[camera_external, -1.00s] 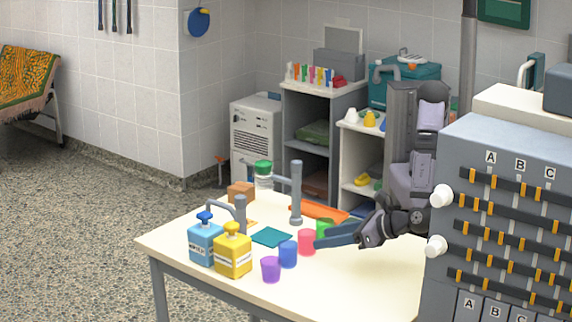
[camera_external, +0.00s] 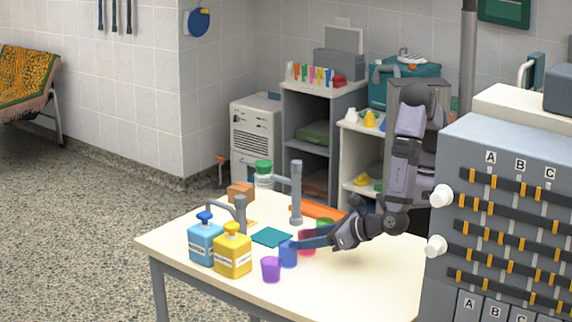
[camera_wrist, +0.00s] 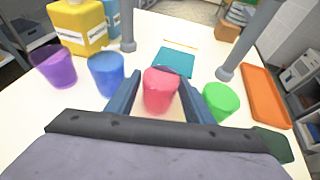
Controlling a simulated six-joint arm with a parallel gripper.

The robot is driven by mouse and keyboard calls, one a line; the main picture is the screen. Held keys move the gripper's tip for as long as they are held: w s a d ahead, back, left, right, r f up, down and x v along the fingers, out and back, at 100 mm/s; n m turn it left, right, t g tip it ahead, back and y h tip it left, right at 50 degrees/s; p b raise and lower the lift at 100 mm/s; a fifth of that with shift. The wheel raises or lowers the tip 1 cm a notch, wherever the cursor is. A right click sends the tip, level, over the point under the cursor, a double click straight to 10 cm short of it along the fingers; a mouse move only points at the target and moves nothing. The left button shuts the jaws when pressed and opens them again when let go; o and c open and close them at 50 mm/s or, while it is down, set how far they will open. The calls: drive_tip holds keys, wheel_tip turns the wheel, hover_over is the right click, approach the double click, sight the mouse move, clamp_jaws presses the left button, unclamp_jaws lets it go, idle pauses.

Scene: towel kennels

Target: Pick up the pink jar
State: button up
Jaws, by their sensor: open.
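The pink jar (camera_wrist: 160,90) is a small cup-shaped jar standing on the table. In the wrist view it sits between the two fingers of my open gripper (camera_wrist: 160,98). In the external view the pink jar (camera_external: 307,248) is partly hidden behind my gripper (camera_external: 305,240), whose fingers reach it from the right. I cannot tell whether a finger touches it.
A blue jar (camera_wrist: 106,74) stands close to the left finger, with a purple jar (camera_wrist: 53,67) beyond it. A green jar (camera_wrist: 220,102) is close to the right finger. A teal cloth (camera_wrist: 174,62), an orange tray (camera_wrist: 266,95) and a yellow bottle (camera_external: 233,254) are also on the table.

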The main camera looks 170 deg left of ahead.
drive_tip(key=shift+d, duration=0.1)
drive_tip(key=c, duration=0.8)
drive_tip(key=shift+r, duration=0.15)
wheel_tip(320, 180, up, 10)
drive_tip(key=shift+s+d+r+b, duration=0.15)
drive_tip(key=shift+s+d+b, duration=1.35)
drive_tip(key=shift+s+d, duration=0.75)
drive_tip(key=shift+s+d+r+b, duration=0.1)
drive_tip(key=shift+s+d+b, duration=1.4)
drive_tip(key=shift+s+d, duration=0.7)
